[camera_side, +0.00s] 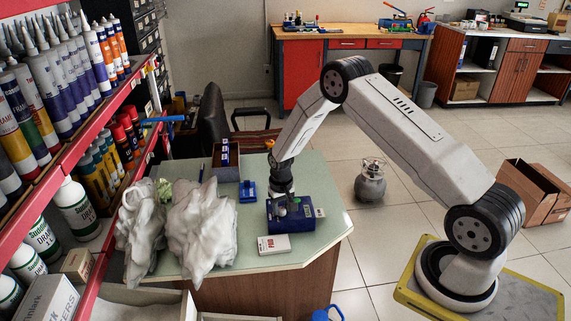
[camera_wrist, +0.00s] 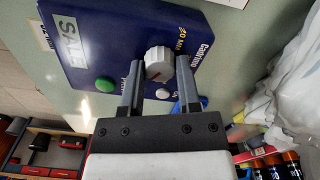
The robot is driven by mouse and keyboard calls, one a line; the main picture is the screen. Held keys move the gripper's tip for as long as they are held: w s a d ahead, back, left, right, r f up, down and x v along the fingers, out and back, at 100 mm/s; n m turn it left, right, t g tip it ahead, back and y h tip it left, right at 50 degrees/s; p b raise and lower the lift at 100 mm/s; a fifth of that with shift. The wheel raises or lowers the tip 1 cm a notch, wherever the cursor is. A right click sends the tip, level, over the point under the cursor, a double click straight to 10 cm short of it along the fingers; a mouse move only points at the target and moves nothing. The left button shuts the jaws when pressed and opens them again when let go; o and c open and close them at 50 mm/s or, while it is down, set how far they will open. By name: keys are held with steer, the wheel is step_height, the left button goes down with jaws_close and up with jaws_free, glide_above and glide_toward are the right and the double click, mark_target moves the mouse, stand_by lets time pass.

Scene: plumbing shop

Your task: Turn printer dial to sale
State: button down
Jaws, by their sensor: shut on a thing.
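The printer (camera_side: 291,217) is a dark blue box on the pale green counter. In the wrist view its blue face (camera_wrist: 112,40) fills the upper left, with a "SALE" label (camera_wrist: 69,40), a green button (camera_wrist: 105,84) and a light grey dial (camera_wrist: 158,64). My gripper (camera_wrist: 159,72) reaches the dial with one finger on each side of it and is shut on it. The dial's pointer direction is hard to make out. In the side view my gripper (camera_side: 281,190) is over the printer, and its fingertips are too small to see clearly.
White plastic bags (camera_side: 203,228) stand on the counter (camera_side: 262,262) left of the printer. A small white box (camera_side: 274,244) lies in front of it. A blue item (camera_side: 247,191) and an open box (camera_side: 226,172) are behind. A shelf of tubes (camera_side: 50,165) borders the left.

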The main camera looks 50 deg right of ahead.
mark_target(281, 209)
stand_by(0.3)
steer(key=shift+c, duration=1.5)
jaws_free()
steer(key=shift+r, duration=0.1)
steer(key=shift+r, duration=3.75)
steer(key=shift+r, duration=0.15)
